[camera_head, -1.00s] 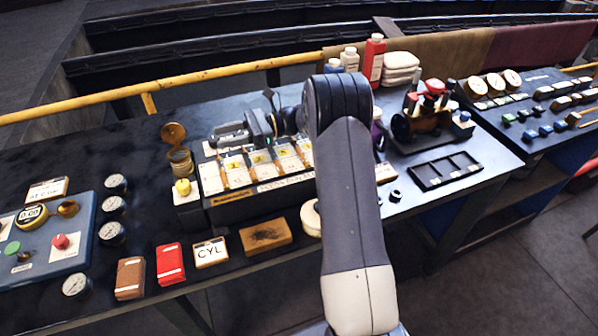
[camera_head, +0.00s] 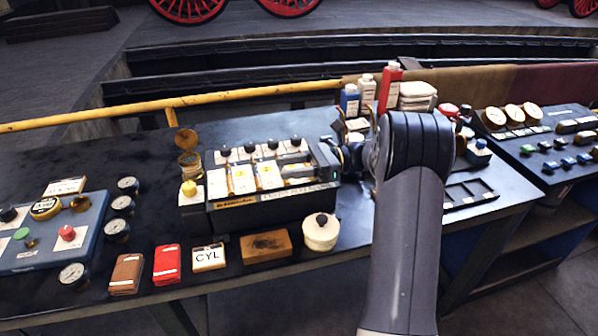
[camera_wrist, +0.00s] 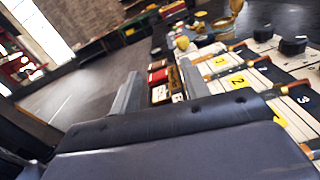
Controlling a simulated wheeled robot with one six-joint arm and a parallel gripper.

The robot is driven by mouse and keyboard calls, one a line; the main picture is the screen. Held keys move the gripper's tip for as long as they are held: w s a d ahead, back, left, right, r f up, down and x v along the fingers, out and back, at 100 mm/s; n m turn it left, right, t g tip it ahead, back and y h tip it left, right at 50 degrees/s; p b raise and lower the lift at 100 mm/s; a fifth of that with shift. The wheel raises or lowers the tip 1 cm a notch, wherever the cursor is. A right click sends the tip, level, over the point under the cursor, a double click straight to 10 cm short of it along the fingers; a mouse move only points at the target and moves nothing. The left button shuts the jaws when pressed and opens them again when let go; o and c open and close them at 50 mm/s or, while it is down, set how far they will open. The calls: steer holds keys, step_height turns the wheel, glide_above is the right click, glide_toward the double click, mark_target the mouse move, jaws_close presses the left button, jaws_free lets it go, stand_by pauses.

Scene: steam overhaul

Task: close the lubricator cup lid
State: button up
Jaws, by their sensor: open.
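The lubricator cup (camera_head: 190,164) is a small brass cup left of the numbered lever block. Its round brass lid (camera_head: 186,139) stands open, raised above the cup's back edge. In the wrist view the cup (camera_wrist: 222,24) is small near the top, with the lid (camera_wrist: 236,5) upright and cut by the frame edge. My gripper (camera_head: 292,169) is over the right part of the lever block, well right of the cup and apart from it. In the wrist view my gripper (camera_wrist: 160,82) has its two fingers spread with nothing between them.
The lever block (camera_head: 262,205) with black knobs lies between my gripper and the cup. A yellow knob (camera_head: 189,188) sits just in front of the cup. Gauges (camera_head: 117,228) stand to the left. A red box (camera_head: 167,264) and a CYL block (camera_head: 208,257) lie along the front edge.

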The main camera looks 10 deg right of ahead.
steer(key=shift+s+d, duration=0.1)
steer(key=shift+d, duration=0.05)
steer(key=r+p, duration=0.1)
steer(key=p, duration=0.2)
steer(key=shift+p, duration=0.75)
steer(key=p, duration=0.3)
steer(key=shift+p, duration=0.3)
